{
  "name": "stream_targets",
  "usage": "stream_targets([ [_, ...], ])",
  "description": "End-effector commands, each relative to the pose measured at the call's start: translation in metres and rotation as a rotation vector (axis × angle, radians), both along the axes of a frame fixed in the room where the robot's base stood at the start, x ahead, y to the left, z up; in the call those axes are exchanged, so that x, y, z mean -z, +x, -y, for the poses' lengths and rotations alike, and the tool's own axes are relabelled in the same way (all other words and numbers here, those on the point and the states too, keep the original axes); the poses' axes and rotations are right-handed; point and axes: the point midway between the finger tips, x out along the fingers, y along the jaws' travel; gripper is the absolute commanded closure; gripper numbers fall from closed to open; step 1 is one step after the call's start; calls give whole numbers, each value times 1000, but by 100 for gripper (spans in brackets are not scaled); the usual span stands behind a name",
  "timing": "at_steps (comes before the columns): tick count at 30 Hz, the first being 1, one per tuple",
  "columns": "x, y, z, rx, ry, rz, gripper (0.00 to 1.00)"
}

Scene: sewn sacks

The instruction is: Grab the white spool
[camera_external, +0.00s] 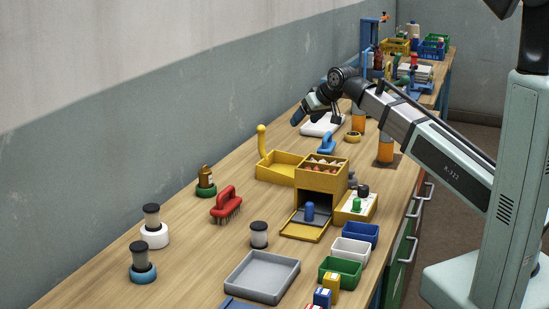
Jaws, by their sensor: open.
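A white, round, spool-like piece (154,237) stands at the left front of the wooden bench, with a dark-capped grey cylinder rising from its middle. A similar piece with a blue base (142,275) stands just in front of it. Another dark-capped pale cylinder (259,236) stands alone to the right. I cannot tell for certain which one is the white spool. My gripper (299,117) is open, high at the far part of the bench near a white flat item (322,126), far from these pieces. Its fingertips are small and dark here.
A red brush (226,205) and a brown bottle in a green base (206,182) stand behind the white piece. A grey tray (262,276), yellow bins (281,169) and small coloured boxes (350,250) fill the right side. Bare wood lies around the left front pieces.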

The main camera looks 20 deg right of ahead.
Motion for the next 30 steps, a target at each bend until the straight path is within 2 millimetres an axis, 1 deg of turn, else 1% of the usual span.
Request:
stream_targets([
  [1, 2, -18, -22, -50, -13, -13, 24],
  [3, 4, -38, -46, -114, -31, -32, 24],
  [5, 6, -57, -67, -171, -48, -46, 24],
  [6, 7, -70, -80, -209, -58, -54, 24],
  [8, 8, -90, -99, -266, -75, -69, 24],
  [9, 9, -103, -111, -304, -86, -77, 24],
  [11, 10, -124, -128, -361, -103, -90, 24],
  [12, 11, -138, -139, -401, -115, -98, 24],
  [14, 12, -160, -154, -459, -132, -110, 24],
  [15, 13, -174, -164, -498, -143, -117, 24],
  [17, 15, -197, -178, -557, -161, -128, 24],
  [18, 16, -211, -186, -595, -173, -136, 24],
  [20, 17, -234, -198, -655, -191, -145, 24],
  [21, 18, -249, -205, -694, -203, -152, 24],
  [24, 19, -286, -220, -789, -231, -166, 24],
  [27, 21, -317, -231, -871, -256, -177, 24],
  [30, 22, -341, -238, -932, -276, -185, 24],
])
